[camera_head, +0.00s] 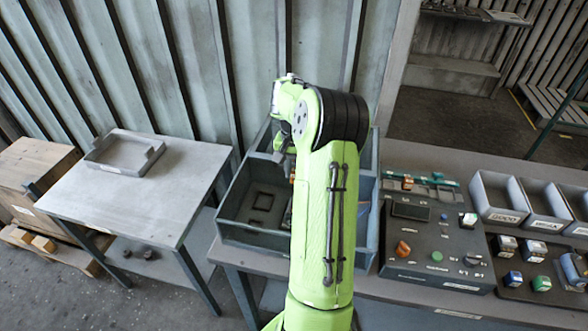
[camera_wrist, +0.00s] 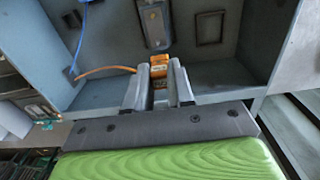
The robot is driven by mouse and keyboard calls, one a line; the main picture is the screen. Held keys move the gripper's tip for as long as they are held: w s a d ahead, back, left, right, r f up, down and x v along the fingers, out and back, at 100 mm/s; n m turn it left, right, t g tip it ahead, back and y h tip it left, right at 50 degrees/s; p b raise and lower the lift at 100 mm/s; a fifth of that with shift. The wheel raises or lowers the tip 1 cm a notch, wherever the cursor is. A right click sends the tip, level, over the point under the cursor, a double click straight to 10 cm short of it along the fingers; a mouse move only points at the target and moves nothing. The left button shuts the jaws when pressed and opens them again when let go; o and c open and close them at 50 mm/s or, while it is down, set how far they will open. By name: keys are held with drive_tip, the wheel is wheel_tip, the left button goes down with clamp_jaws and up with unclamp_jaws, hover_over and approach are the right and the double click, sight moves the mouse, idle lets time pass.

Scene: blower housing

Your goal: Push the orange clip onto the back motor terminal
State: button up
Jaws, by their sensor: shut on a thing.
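In the wrist view my gripper (camera_wrist: 160,76) is shut on the orange clip (camera_wrist: 158,60), which shows between and just beyond the fingertips. An orange wire (camera_wrist: 105,69) runs left from near the clip to the housing's inner side. The blue-grey blower housing (camera_wrist: 220,73) surrounds the clip on its far sides. A grey rounded part (camera_wrist: 153,22), possibly the motor, lies straight beyond the clip. I cannot make out the back terminal or tell whether the clip touches it. In the head view the housing (camera_head: 262,236) is partly hidden by my arm, and my gripper (camera_head: 284,142) is above it.
A blue wire (camera_wrist: 80,35) runs down the housing's left side in the wrist view. Right of the housing stand a control box (camera_head: 428,262) with knobs and several grey bins (camera_head: 500,195). A side table (camera_head: 140,205) at left holds a shallow tray (camera_head: 124,156) and is otherwise clear.

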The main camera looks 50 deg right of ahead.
drive_tip(key=shift+w+f, duration=0.15)
drive_tip(key=shift+s+f+b, duration=0.25)
drive_tip(key=shift+b, duration=0.15)
wheel_tip(320, 180, down, 5)
drive_tip(key=b, duration=0.4)
drive_tip(key=shift+s, duration=0.25)
drive_tip(key=shift+f, duration=0.2)
drive_tip(key=shift+w+f+b, duration=0.1)
drive_tip(key=shift+b, duration=0.2)
drive_tip(key=shift+f+b, duration=0.6)
drive_tip(key=shift+f, duration=0.2)
idle(0.3)
drive_tip(key=o, duration=0.9)
